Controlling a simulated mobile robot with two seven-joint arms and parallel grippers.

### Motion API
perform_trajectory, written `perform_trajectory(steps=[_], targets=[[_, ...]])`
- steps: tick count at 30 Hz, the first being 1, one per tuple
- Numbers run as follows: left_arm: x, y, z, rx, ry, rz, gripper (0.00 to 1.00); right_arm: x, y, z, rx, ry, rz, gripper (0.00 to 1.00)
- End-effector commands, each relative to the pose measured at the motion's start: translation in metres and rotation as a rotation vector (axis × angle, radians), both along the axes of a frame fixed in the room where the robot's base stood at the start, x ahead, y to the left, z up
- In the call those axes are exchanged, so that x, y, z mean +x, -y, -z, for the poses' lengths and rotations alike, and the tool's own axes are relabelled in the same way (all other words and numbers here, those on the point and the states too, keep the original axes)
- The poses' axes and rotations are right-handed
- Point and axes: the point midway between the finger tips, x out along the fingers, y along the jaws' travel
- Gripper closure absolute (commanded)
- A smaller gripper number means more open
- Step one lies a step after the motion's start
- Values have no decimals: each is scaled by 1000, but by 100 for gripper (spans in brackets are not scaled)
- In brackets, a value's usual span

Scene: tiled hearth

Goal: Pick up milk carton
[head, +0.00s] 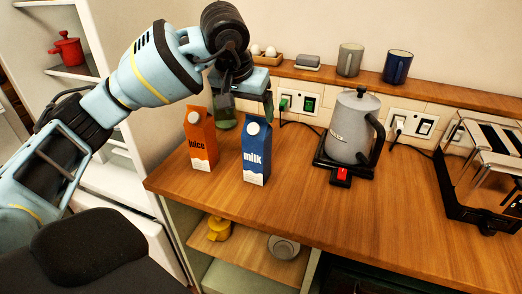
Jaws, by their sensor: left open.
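The blue milk carton (256,158), with a white cap and the word "milk", stands upright on the wooden counter. My left gripper (243,98) is open and points down, above and slightly behind the carton in the picture. It holds nothing that I can see. Whether a finger touches the carton top cannot be told. My right gripper is not in view.
An orange juice carton (201,140) stands just left of the milk. A green bottle (225,117) is behind, partly hidden by my gripper. A kettle (350,130) and a toaster (487,165) stand to the right. The counter (290,215) in front is clear.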

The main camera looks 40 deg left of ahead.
Motion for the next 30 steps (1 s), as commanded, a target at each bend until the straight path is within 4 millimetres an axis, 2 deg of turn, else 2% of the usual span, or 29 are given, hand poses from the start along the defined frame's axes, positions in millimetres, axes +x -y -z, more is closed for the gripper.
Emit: perform_trajectory(steps=[5, 13, 20, 30], targets=[[0, -2, -1, 10, 2, -1, 18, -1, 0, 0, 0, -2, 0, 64], [10, -3, 20, 7, 1, 0, 18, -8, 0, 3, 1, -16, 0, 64], [14, -2, 26, 7, 1, 0, 18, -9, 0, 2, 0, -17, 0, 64], [38, -2, 62, 7, 1, 0, 18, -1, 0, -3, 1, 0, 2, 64]])
